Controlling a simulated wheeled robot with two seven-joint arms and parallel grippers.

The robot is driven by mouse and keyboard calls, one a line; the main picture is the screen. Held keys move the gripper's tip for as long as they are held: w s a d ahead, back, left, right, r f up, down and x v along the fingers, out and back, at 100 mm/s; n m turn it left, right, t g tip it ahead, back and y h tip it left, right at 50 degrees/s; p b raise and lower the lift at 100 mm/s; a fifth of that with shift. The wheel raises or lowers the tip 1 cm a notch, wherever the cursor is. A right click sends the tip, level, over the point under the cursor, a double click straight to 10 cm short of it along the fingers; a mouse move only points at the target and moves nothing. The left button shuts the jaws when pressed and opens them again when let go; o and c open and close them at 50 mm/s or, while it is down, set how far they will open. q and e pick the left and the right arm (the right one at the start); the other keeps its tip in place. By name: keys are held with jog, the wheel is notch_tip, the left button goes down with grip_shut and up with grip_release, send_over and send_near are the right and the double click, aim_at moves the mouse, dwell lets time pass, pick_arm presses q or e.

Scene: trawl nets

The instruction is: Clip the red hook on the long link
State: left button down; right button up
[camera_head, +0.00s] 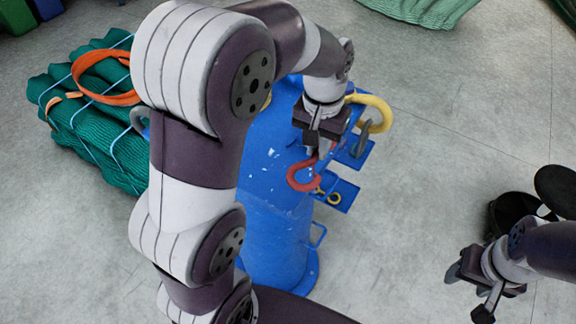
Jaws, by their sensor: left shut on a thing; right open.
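The red hook (303,179) is an open curved shape beside the blue stand (268,230). My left gripper (315,152) is above it, pointing down, and is shut on the red hook's upper end. A yellow hook (376,112) is at the stand's upper right. A grey link (362,140) sits below the yellow hook on a blue bracket; I cannot tell whether this is the long link. A small yellow ring piece (333,198) lies on the lower blue bracket (345,188). My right gripper (468,289) is open and empty at the lower right, away from the stand.
A green net bundle (90,135) with blue ties and an orange strap (100,85) lies on the floor at the left. More green netting (425,10) is at the top right. A dark round object (512,212) is near my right arm. The grey floor between is clear.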

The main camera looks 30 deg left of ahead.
pick_arm(q)
jog(key=b, duration=0.3)
send_over(286, 171)
notch_tip(286, 171, down, 4)
jog(key=shift+f, duration=0.2)
jog(key=shift+a+f, duration=0.1)
jog(key=shift+f, duration=0.55)
jog(key=shift+s+f+p, duration=0.1)
jog(key=shift+f+p, duration=0.55)
jog(key=shift+f, duration=0.1)
jog(key=shift+f+b, duration=0.35)
jog(key=shift+f, duration=0.2)
jog(key=c, duration=1.1)
grip_release()
pick_arm(e)
notch_tip(286, 171, down, 4)
jog(key=shift+r, duration=0.1)
